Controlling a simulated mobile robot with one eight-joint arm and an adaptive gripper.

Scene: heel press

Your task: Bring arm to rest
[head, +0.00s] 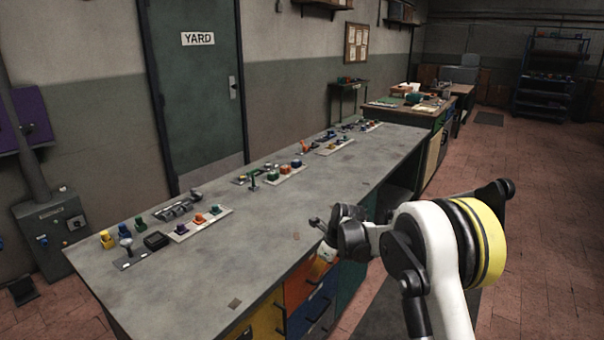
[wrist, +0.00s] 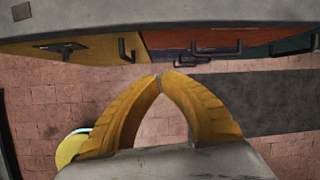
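My arm (head: 437,240), white with black joints and a yellow band, reaches in from the lower right in the head view. Its far end is bent beside the near long edge of the grey workbench (head: 290,232). In the wrist view my gripper (wrist: 159,76) has two curved yellow fingers whose tips meet, with nothing seen between them. The bench's coloured drawer fronts (wrist: 215,45) with dark handles show beyond the tips. In the head view the gripper is mostly hidden behind the arm's end joints.
Coloured buttons and levers on panels (head: 200,222) line the bench's far side; its near side is mostly clear. A green door (head: 200,90) marked YARD stands behind. A dark shelf rack (head: 548,80) is at the back right. The brick floor (head: 545,220) at right is open.

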